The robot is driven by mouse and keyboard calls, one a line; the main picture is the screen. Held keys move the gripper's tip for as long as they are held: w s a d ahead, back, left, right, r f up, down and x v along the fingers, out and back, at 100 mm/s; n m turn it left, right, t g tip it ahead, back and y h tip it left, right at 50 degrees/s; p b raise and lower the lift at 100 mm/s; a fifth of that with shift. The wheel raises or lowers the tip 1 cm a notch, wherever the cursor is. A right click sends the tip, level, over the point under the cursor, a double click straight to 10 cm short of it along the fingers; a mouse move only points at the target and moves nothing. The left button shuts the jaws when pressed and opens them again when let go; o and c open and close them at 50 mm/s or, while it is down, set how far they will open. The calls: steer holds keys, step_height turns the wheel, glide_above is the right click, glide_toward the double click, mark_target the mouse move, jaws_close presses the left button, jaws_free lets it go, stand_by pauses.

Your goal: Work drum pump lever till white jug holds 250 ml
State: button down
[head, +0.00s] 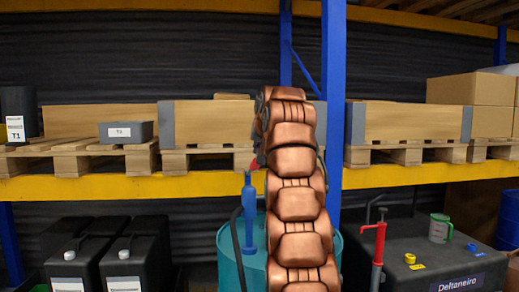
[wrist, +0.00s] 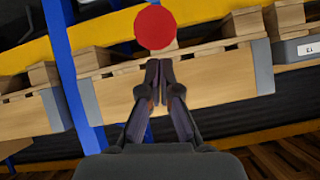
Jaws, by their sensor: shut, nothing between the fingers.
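The drum pump (head: 248,215) is blue and stands upright on a teal drum (head: 229,250), partly behind my copper arm. A small red part (head: 256,163) shows just above the pump, beside my arm; the rest of the lever is hidden. In the wrist view a round red knob (wrist: 155,27) lies just beyond my gripper (wrist: 160,66), whose fingers are together and empty. I cannot tell whether they touch the knob. My arm hides the gripper in the head view.
A red hand pump (head: 376,240) stands by the black tank (head: 455,262). Black canisters (head: 75,260) stand at left. A yellow shelf beam (head: 120,187) with pallets and crates runs behind, crossed by a blue post (head: 334,80) close to my arm.

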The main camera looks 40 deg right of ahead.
steer(key=shift+s+a+f+b, duration=0.1)
steer(key=shift+a+f+b, duration=0.1)
steer(key=shift+f+b, duration=0.35)
steer(key=shift+a+f, duration=0.1)
steer(key=shift+f, duration=0.15)
